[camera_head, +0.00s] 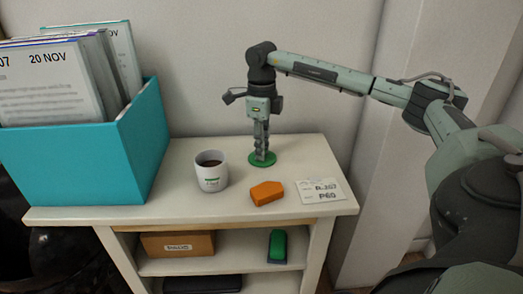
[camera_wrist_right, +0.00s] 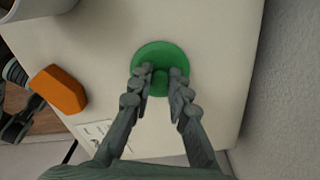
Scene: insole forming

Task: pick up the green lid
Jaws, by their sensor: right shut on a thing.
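The green lid (camera_head: 262,160) is a round disc on the cabinet top, right of the mug. It also shows in the right wrist view (camera_wrist_right: 161,54), with a small raised knob (camera_wrist_right: 160,82) at its middle. My right gripper (camera_head: 261,150) points straight down over the lid, fingers around the knob. In the right wrist view its two fingertips (camera_wrist_right: 160,80) sit on either side of the knob and are shut on it. The lid seems to lie flat on the cabinet top. My left gripper is not in view.
A white mug (camera_head: 211,171) with dark contents stands left of the lid. An orange block (camera_head: 267,193) and a white label card (camera_head: 320,190) lie in front. A teal box (camera_head: 140,130) of papers stands left. The wall is close behind.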

